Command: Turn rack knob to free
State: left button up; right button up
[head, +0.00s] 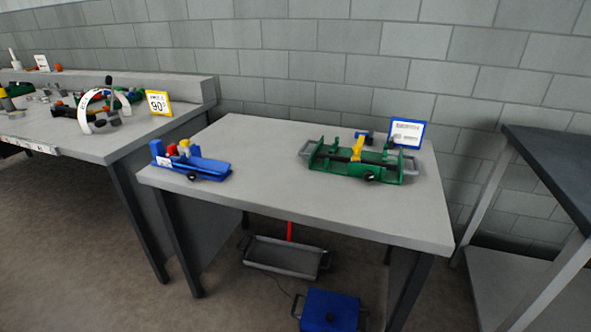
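A green rack-like fixture (382,170) with grey end handles stands at the back right of the middle table. A yellow piece (358,148) stands up from it. A small black knob (369,177) shows on its front side. A blue fixture (208,170) with red and yellow parts stands at the table's left, with another black knob (191,176) low on its front. I cannot tell for sure which knob is the rack knob, and the knobs' settings are too small to read. Neither of my grippers is in view.
The middle of the grey table (275,170) is clear between the fixtures. A blue-framed sign (407,134) stands behind the green fixture. A grey tray (284,258) and a blue box (330,311) lie below. A cluttered bench (75,140) is left; a dark table (560,155) is right.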

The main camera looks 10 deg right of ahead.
aim_at(368, 176)
jog(key=u, duration=2)
jog(key=k, duration=1.9)
jog(key=z, duration=1.85)
jog(key=i, duration=0.55)
jog(key=z, duration=0.05)
